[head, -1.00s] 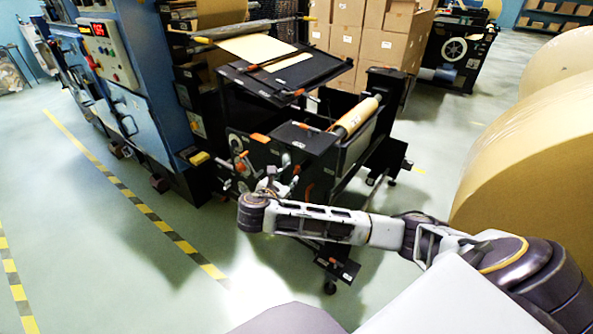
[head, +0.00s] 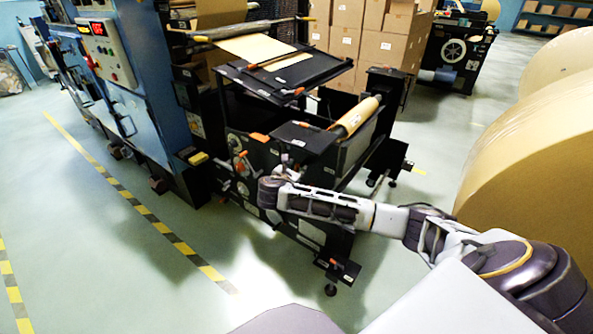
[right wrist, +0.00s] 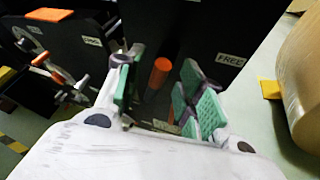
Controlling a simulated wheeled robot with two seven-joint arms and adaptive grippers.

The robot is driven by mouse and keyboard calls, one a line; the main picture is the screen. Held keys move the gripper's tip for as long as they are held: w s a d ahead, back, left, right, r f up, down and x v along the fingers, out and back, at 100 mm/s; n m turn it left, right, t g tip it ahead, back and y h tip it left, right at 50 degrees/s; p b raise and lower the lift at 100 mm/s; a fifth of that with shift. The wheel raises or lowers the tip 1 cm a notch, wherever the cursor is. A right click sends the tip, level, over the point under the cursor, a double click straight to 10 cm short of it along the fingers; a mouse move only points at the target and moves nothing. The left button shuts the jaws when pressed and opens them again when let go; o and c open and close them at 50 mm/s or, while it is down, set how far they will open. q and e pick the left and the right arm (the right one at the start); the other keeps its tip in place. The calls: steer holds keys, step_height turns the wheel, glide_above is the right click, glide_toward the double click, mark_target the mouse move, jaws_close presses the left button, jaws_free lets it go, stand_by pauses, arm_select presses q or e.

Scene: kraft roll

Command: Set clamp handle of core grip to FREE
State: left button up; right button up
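The orange-tipped clamp handle (right wrist: 159,72) stands out from the black machine panel in the right wrist view. The FREE label (right wrist: 230,60) is on the panel to its right. My right gripper (right wrist: 158,88) is open, with one green-padded finger on each side of the handle. I see no clear contact between the pads and the handle. In the head view, my right gripper (head: 284,172) is in front of the black unwind stand (head: 308,240), mostly hidden by my own wrist. The handle cannot be made out there. My left gripper is not in view.
A kraft roll (head: 355,116) lies on the stand. Another panel label (right wrist: 92,42), too blurred to read, and an orange-topped part (right wrist: 50,14) are left of the handle. Large paper rolls (head: 530,160) stand at the right. The striped floor at front left is clear.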

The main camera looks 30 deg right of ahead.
steer(key=shift+w+d+f, duration=0.25)
steer(key=shift+w+d, duration=0.05)
steer(key=shift+d, duration=0.05)
steer(key=shift+w+d+f, duration=0.15)
steer(key=shift+w+d, duration=0.25)
steer(key=shift+d, duration=0.05)
steer(key=shift+c, duration=0.6)
steer(key=c, duration=0.7)
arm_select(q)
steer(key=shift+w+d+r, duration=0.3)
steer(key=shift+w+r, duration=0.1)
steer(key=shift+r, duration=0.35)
arm_select(e)
jaws_close()
